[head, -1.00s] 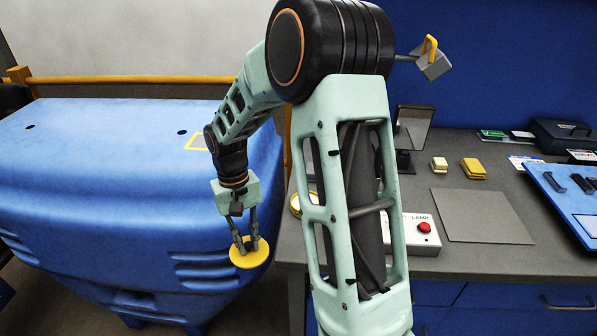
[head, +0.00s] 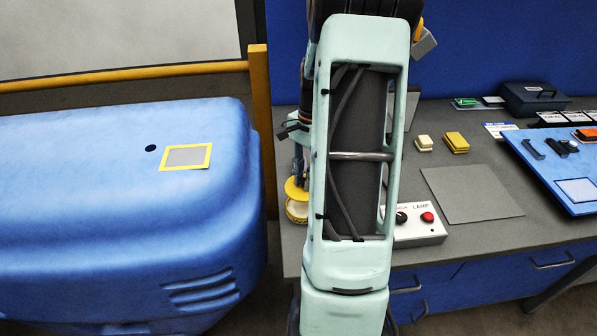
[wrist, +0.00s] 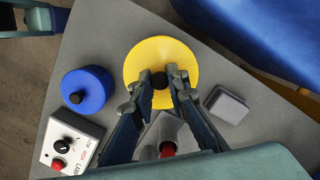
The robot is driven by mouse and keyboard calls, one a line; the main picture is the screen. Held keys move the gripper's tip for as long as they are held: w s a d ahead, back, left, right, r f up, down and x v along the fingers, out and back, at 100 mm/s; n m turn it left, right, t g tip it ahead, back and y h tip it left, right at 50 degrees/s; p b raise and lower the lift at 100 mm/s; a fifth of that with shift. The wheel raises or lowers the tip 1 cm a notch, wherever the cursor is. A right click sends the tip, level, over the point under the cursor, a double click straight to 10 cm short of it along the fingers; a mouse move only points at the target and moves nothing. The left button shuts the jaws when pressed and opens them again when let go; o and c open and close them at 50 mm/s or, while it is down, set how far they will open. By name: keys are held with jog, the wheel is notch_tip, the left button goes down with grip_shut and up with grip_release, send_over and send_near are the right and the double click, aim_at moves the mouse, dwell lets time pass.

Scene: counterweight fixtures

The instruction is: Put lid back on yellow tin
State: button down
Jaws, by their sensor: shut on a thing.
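The round yellow lid (wrist: 160,50) with a black knob fills the middle of the wrist view. My gripper (wrist: 162,79) is shut on that knob. In the head view, the lid (head: 296,187) is at the grey bench's left end, directly above the yellow tin (head: 297,211), whose side looks pale with yellow edging. I cannot tell whether the lid touches the tin or sits level on it. My arm hides most of the gripper in the head view, and the lid hides the tin in the wrist view.
A blue round container (wrist: 87,90) with a black knob and a lamp switch box (wrist: 72,148) stand beside the lid. A grey block (wrist: 227,105) lies on its other side. A blue machine housing (head: 120,220) is left of the bench. A grey mat (head: 470,193) is bare.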

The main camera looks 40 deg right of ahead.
jog(key=shift+s+f+b, duration=0.1)
jog(key=shift+f+b, duration=0.25)
jog(key=shift+f, duration=0.35)
jog(key=shift+f+b, duration=1.7)
jog(key=shift+f, duration=0.75)
jog(key=shift+f, duration=0.1)
jog(key=c, duration=1.3)
grip_release()
jog(key=shift+r+p, duration=2.45)
jog(key=shift+r, duration=1.1)
jog(key=shift+a, duration=0.1)
